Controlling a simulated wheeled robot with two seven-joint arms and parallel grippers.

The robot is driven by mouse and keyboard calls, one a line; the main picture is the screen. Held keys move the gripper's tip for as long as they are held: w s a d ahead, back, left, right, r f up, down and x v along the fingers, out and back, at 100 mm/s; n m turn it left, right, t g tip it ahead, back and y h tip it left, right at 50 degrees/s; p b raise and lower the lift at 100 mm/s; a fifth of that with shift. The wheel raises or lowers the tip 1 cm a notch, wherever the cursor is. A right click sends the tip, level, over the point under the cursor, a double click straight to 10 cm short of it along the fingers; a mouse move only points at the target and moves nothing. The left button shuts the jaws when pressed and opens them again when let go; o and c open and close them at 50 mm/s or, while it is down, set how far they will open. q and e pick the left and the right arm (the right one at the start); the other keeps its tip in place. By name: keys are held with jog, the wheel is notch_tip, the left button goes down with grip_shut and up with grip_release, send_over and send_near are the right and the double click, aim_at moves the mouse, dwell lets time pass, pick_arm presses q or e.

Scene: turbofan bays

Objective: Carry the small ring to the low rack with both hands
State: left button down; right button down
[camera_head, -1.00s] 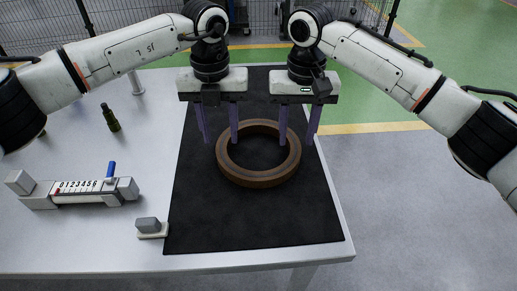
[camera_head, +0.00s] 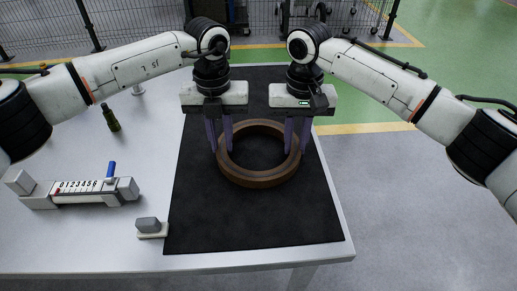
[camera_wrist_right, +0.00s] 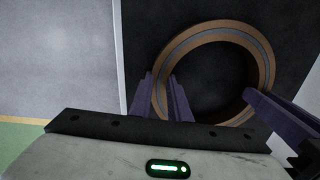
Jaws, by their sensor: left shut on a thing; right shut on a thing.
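A brown ring (camera_head: 259,181) lies flat on the black mat (camera_head: 250,225) on the table. My left gripper (camera_head: 219,146) is shut on the ring's left wall, one finger inside the ring and one outside. My right gripper (camera_head: 296,147) is shut on the ring's right wall in the same way. In the right wrist view the ring (camera_wrist_right: 262,48) shows between and beyond the purple fingers of my right gripper (camera_wrist_right: 215,105). The ring seems to rest on the mat. The low rack cannot be made out in these views.
A grey gauge with a numbered scale and blue lever (camera_head: 85,190) lies on the left of the table. A small grey block (camera_head: 148,225) stands near the front edge, and a dark green bottle (camera_head: 111,118) stands farther back. The floor to the right is clear.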

pick_arm(q)
jog(key=shift+r, duration=0.15)
pick_arm(e)
jog(key=shift+r, duration=0.15)
